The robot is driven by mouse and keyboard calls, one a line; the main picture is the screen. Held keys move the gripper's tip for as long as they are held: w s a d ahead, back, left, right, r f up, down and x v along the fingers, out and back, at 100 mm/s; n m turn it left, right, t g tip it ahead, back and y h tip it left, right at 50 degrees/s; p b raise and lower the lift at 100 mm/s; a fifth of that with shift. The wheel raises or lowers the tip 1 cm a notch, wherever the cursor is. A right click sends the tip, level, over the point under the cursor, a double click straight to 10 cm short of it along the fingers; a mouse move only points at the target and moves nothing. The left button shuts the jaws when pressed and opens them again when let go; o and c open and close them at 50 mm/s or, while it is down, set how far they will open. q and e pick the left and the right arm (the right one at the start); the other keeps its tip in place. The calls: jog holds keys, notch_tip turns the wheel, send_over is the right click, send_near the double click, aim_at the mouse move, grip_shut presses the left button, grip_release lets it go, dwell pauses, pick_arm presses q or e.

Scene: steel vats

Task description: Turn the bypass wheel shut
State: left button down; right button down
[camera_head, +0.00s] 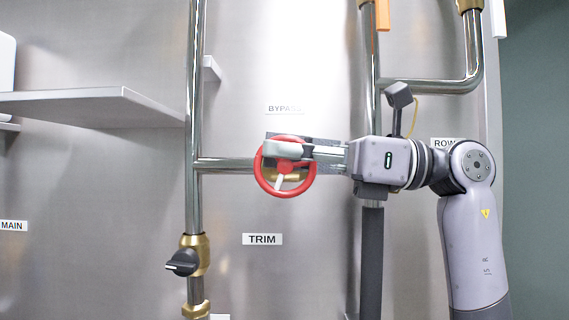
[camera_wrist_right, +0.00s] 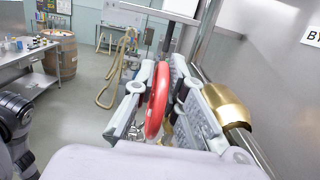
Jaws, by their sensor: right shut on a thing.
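The bypass wheel is a red ring handwheel (camera_head: 262,182) on the horizontal steel pipe, under the BYPASS label (camera_head: 284,108). A white mark shows at the lower part of the wheel. My right gripper (camera_head: 287,149) reaches in from the right and is shut on the upper part of the wheel's rim. In the right wrist view the red wheel (camera_wrist_right: 157,100) stands edge-on between the two fingers of my right gripper (camera_wrist_right: 165,90). The brass valve body (camera_wrist_right: 228,106) is just right of the fingers. My left gripper is not in view.
A vertical steel pipe (camera_head: 194,90) stands left of the wheel, with a black-knobbed brass valve (camera_head: 184,261) lower on it. The TRIM label (camera_head: 262,239) is below the wheel. A grey shelf (camera_head: 90,107) juts out at left. An orange handle (camera_head: 382,14) hangs at upper right.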

jog(key=y+b, duration=0.1)
jog(key=b, duration=0.1)
jog(key=y+b, duration=0.1)
jog(key=b, duration=0.1)
jog(key=y+b, duration=0.2)
jog(key=shift+d+f, duration=0.35)
jog(key=shift+f, duration=0.05)
jog(key=shift+d+r+y+b, duration=0.15)
jog(key=shift+r+y+b, duration=0.05)
jog(key=shift+y+b, duration=0.7)
jog(key=c, duration=1.6)
grip_release()
jog(key=shift+c, duration=0.2)
jog(key=v, duration=1.2)
